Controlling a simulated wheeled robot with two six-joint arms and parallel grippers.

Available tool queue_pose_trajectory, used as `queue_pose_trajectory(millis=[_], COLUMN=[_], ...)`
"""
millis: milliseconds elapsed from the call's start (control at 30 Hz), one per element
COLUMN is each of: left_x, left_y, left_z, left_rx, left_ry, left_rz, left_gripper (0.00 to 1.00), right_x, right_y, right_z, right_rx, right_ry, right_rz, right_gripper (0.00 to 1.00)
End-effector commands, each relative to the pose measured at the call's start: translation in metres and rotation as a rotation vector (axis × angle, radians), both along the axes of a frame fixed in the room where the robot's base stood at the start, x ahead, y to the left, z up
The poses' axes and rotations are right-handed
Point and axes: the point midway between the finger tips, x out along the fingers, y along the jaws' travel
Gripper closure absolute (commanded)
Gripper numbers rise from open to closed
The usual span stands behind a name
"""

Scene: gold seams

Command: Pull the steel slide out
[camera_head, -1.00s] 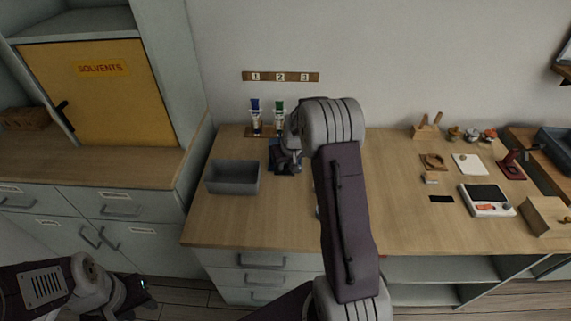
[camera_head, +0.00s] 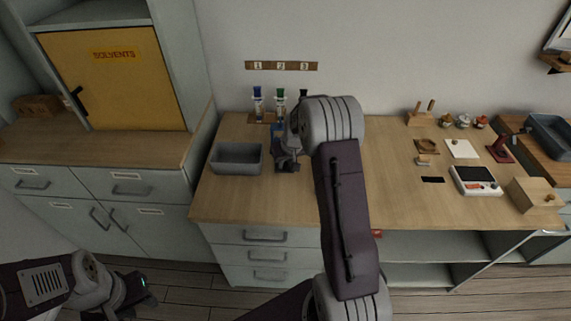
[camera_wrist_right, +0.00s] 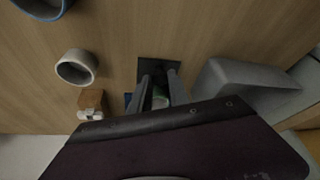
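I cannot make out a steel slide for certain in either view. My right gripper (camera_head: 286,164) points down close to the table, just right of the grey bin (camera_head: 237,170). In the right wrist view its two fingers (camera_wrist_right: 161,84) are apart, with a gap between them. A small dark square (camera_wrist_right: 158,66) lies at the fingertips; I cannot tell whether it is a plate or a recess.
Tubes with a blue cap (camera_head: 257,101) and a green cap (camera_head: 280,100) stand by the wall behind my right gripper. A white cup (camera_wrist_right: 76,67) stands near it. A scale (camera_head: 476,181) and wooden box (camera_head: 534,196) are at the right. The drawers (camera_head: 265,255) are closed.

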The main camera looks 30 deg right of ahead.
Motion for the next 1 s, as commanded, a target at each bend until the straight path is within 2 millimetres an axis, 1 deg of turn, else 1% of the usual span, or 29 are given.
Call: queue_pose_trajectory(millis=[33, 67, 333, 400, 467, 700, 800, 900, 1000], left_x=[0.000, 0.000, 0.000, 0.000, 0.000, 0.000, 0.000, 0.000, 0.000], left_y=[0.000, 0.000, 0.000, 0.000, 0.000, 0.000, 0.000, 0.000, 0.000], left_z=[0.000, 0.000, 0.000, 0.000, 0.001, 0.004, 0.004, 0.005, 0.005], left_rx=[0.000, 0.000, 0.000, 0.000, 0.000, 0.000, 0.000, 0.000, 0.000], left_ry=[0.000, 0.000, 0.000, 0.000, 0.000, 0.000, 0.000, 0.000, 0.000], left_rz=[0.000, 0.000, 0.000, 0.000, 0.000, 0.000, 0.000, 0.000, 0.000], left_gripper=[0.64, 0.64, 0.64, 0.64, 0.64, 0.64, 0.64, 0.64, 0.64], right_x=[-0.001, -0.002, -0.002, -0.003, -0.006, -0.026, -0.032, -0.037, -0.038], right_y=[0.001, 0.001, 0.001, 0.001, 0.002, 0.005, 0.007, 0.007, 0.008], right_z=[-0.002, -0.002, -0.003, 0.000, 0.008, 0.058, 0.073, 0.081, 0.083], right_rx=[0.002, 0.002, 0.003, 0.003, 0.002, 0.001, 0.000, 0.001, 0.001], right_ry=[0.006, 0.006, 0.008, 0.007, 0.006, 0.002, 0.002, 0.005, 0.005], right_rz=[0.000, 0.000, 0.001, 0.001, 0.000, 0.000, 0.000, 0.000, 0.000], right_gripper=[0.64, 0.56, 0.56, 0.56, 0.56, 0.56, 0.56, 0.56, 0.56])
